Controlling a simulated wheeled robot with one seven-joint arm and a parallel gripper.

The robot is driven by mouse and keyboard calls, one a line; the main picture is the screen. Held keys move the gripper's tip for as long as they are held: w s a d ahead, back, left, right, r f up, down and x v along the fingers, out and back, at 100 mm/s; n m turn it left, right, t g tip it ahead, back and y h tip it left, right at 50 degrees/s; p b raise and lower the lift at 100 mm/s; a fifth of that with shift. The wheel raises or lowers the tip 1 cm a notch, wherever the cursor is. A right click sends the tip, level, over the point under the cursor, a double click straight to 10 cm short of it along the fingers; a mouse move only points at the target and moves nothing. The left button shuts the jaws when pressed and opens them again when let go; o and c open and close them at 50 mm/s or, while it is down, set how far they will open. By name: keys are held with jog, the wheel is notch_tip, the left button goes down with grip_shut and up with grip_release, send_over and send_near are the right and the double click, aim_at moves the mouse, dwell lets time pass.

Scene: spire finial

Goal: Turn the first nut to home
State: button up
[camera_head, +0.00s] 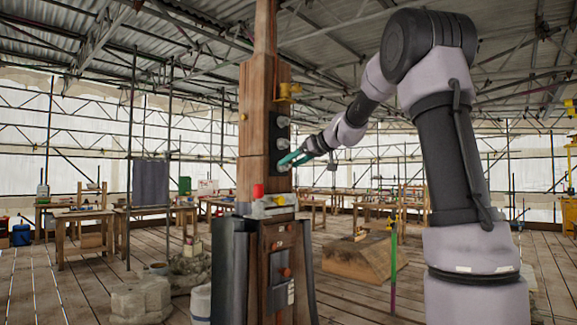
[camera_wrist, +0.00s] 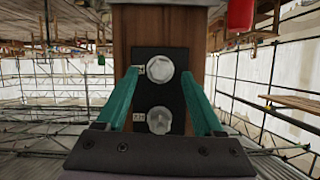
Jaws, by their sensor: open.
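A dark plate (camera_head: 271,146) on the side of the wooden post carries three pale metal nuts: an upper nut (camera_head: 281,121), a middle nut (camera_head: 282,143) and a lowest nut (camera_head: 282,168). My gripper (camera_head: 289,161), with teal fingers, reaches the post at the lowest nut. The wrist view appears upside down; there the lowest nut (camera_wrist: 160,68) lies between the tips of my open gripper (camera_wrist: 160,73). The middle nut (camera_wrist: 159,120) sits between the finger bases, with a small pale tag beside it. I cannot tell whether the fingertips surround the lowest nut or stop short.
The wooden post (camera_head: 253,110) rises from a dark pedestal (camera_head: 278,265). A wooden block (camera_head: 357,256) lies on the floor to the right.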

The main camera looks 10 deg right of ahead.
jog(key=shift+x, duration=1.15)
grip_shut()
